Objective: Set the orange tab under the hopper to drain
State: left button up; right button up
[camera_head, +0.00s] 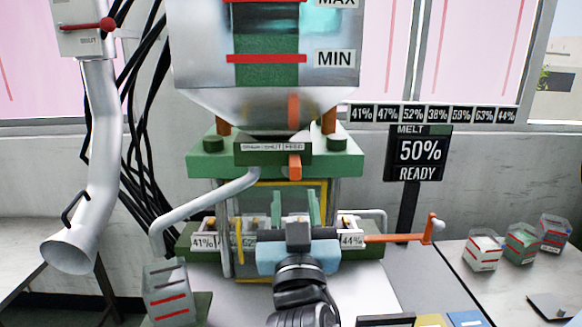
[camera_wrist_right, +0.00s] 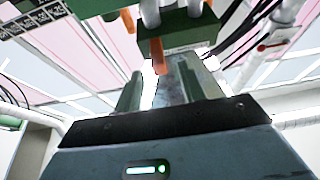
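The orange tab (camera_head: 295,167) hangs below a dark green label plate (camera_head: 250,158) under the hopper (camera_head: 265,105). The small lettering seems to read DRAIN, SHUT, FEED, and the tab sits toward the right end, by FEED. My right gripper (camera_head: 295,207) points up from below, its two green fingers apart with nothing between them. Its tips are below the tab in the picture. In the right wrist view the tab (camera_wrist_right: 158,56) shows beyond and between the open fingers (camera_wrist_right: 160,85). I see no contact. My left gripper is not in view.
A green block (camera_head: 205,160) and a grey pipe (camera_head: 190,212) flank the plate. Behind my gripper is a row of percentage labels (camera_head: 204,241), with an orange handle (camera_head: 400,238) at right. A sign (camera_head: 417,155) reads MELT 50% READY. Small boxes (camera_head: 483,250) stand on the right table.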

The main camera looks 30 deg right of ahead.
aim_at(295, 178)
jog(key=shift+s+d+r, duration=0.15)
jog(key=shift+s+r, duration=0.05)
jog(key=shift+r, duration=0.25)
jog(key=shift+w+d+r, duration=0.1)
jog(key=shift+w+r, duration=0.1)
jog(key=shift+w, duration=0.1)
jog(key=p+x, duration=0.2)
jog(key=x, duration=0.4)
jog(key=shift+s, duration=0.1)
jog(key=shift+w+d+r, duration=0.1)
jog(key=shift+w+d, duration=0.2)
jog(key=shift+w, duration=0.25)
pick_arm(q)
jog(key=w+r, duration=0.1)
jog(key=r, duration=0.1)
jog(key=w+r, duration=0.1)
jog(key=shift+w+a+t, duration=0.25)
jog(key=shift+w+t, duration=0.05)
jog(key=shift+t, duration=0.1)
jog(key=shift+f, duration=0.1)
pick_arm(e)
jog(key=shift+c, duration=0.4)
grip_shut()
